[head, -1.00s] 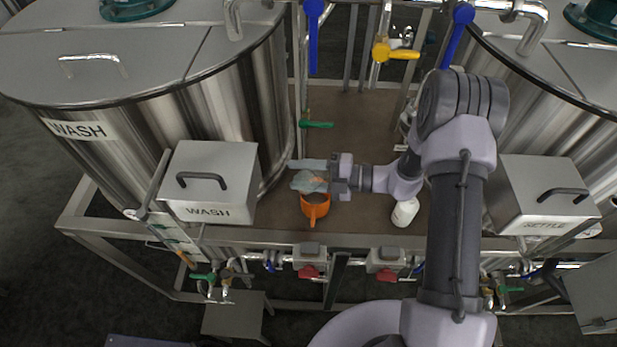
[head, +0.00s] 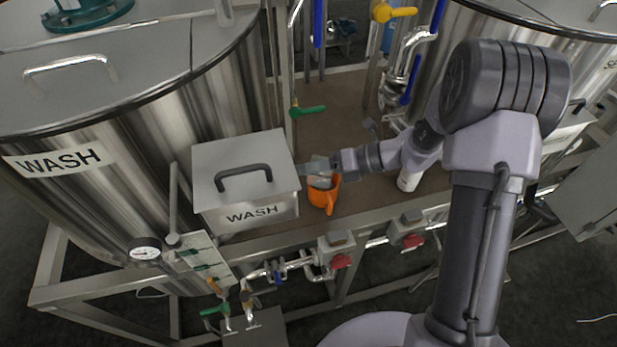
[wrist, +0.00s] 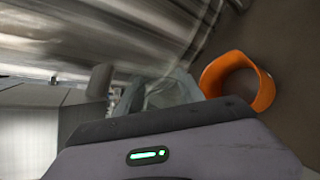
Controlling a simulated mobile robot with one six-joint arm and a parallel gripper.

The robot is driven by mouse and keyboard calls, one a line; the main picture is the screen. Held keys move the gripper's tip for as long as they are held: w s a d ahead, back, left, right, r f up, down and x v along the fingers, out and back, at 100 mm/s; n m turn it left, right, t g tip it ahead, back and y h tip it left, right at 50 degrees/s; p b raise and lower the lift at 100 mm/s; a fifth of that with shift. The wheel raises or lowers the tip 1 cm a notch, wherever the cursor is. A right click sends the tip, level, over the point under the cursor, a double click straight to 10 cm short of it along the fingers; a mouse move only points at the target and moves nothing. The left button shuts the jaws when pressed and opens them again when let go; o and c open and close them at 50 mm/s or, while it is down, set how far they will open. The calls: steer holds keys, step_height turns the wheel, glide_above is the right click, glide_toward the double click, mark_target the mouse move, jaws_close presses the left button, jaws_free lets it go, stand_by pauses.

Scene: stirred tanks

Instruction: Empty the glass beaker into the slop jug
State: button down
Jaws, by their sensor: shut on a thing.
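The orange slop jug (head: 323,198) stands on the brown deck between the tanks, just right of the WASH box, with its handle toward the front. Its orange wall and handle also show in the wrist view (wrist: 209,75). My gripper (head: 322,168) is shut on the clear glass beaker (head: 321,182) and holds it tilted at the jug's mouth. In the wrist view the beaker (wrist: 168,92) is see-through and lies left of the jug. I cannot tell whether liquid is in the beaker or whether it touches the jug's rim.
The WASH box (head: 240,160) stands close on the left, with the large WASH tank (head: 130,120) behind it. A white bottle (head: 408,181) stands to the right under my arm. Valves and pipes (head: 400,75) rise behind. The deck behind the jug is clear.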

steer(key=n+t+b, duration=0.1)
steer(key=b, duration=0.2)
steer(key=n+t+b, duration=0.1)
steer(key=b, duration=0.3)
steer(key=shift+w+f+n+h, duration=0.15)
steer(key=shift+w+n+h, duration=0.05)
steer(key=shift+n+h, duration=0.1)
steer(key=n+t+b, duration=0.1)
steer(key=b, duration=0.3)
steer(key=w+r+n+t+b, duration=0.1)
steer(key=b, duration=0.2)
steer(key=shift+w+d+r+n+t+b, duration=0.1)
steer(key=shift+d+n+t+b, duration=0.05)
steer(key=shift+n+t+b, duration=0.2)
steer(key=shift+w+r+n+t+h+b, duration=0.1)
steer(key=shift+r+n+t+h+b, duration=0.25)
steer(key=shift+b, duration=0.3)
steer(key=shift+r, duration=0.1)
